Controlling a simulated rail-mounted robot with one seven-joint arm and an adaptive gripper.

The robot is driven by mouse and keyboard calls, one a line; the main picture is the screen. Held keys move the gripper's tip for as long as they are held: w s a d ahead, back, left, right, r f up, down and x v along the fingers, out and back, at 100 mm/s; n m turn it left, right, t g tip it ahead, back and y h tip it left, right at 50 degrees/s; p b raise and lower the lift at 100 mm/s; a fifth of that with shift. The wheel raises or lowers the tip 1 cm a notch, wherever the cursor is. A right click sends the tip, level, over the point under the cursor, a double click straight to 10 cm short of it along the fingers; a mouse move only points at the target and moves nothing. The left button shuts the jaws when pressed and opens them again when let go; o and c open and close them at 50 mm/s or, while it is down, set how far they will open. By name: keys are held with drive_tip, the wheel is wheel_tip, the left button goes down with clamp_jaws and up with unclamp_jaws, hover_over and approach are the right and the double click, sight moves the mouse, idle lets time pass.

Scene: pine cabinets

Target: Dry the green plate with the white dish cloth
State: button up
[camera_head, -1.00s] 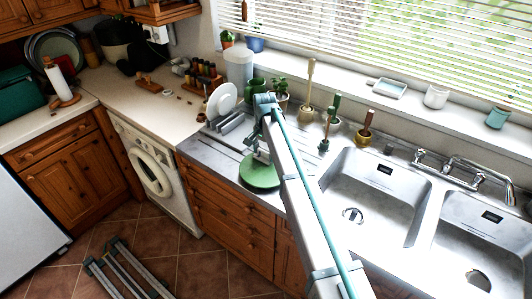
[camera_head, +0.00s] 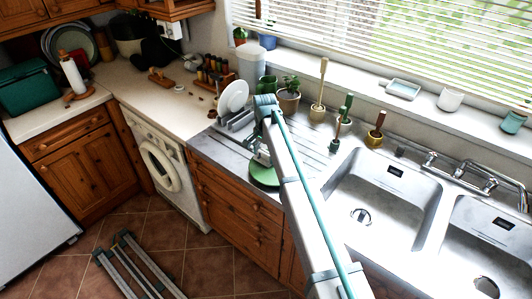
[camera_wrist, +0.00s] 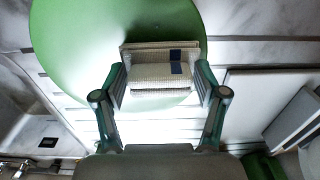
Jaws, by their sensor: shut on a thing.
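The green plate (camera_head: 264,176) lies on the metal drainboard left of the sinks, partly hidden by my arm in the head view. In the wrist view, the plate (camera_wrist: 75,50) fills the upper left and middle. The white dish cloth (camera_wrist: 152,84) is a folded, textured pad with a dark blue patch. My gripper (camera_wrist: 161,75) is shut on the cloth, one green finger at each side. The cloth overlaps the plate's lower part in the wrist view; I cannot tell whether it touches. In the head view, my gripper (camera_head: 261,152) is over the plate's far side.
A dish rack (camera_head: 236,120) with a white plate (camera_head: 233,96) stands just behind the green plate. Potted plants and brushes in holders (camera_head: 318,112) line the back of the counter. Two sink basins (camera_head: 375,195) lie to the right. A folded metal stand (camera_head: 138,268) is on the floor.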

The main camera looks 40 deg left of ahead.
sight(275, 175)
drive_tip(key=shift+s+d, duration=0.25)
drive_tip(key=shift+s, duration=0.5)
drive_tip(key=shift+s+d, duration=0.2)
drive_tip(key=shift+s, duration=0.5)
drive_tip(key=shift+s+d, duration=0.45)
drive_tip(key=shift+d, duration=0.4)
drive_tip(key=shift+s+d, duration=0.4)
drive_tip(key=shift+d, duration=0.4)
drive_tip(key=shift+w+d+p, duration=0.15)
drive_tip(key=shift+w+d, duration=0.15)
drive_tip(key=shift+d, duration=0.6)
drive_tip(key=shift+w+d+p, duration=0.15)
drive_tip(key=shift+w+d, duration=0.1)
drive_tip(key=shift+d, duration=0.65)
drive_tip(key=shift+w, duration=0.1)
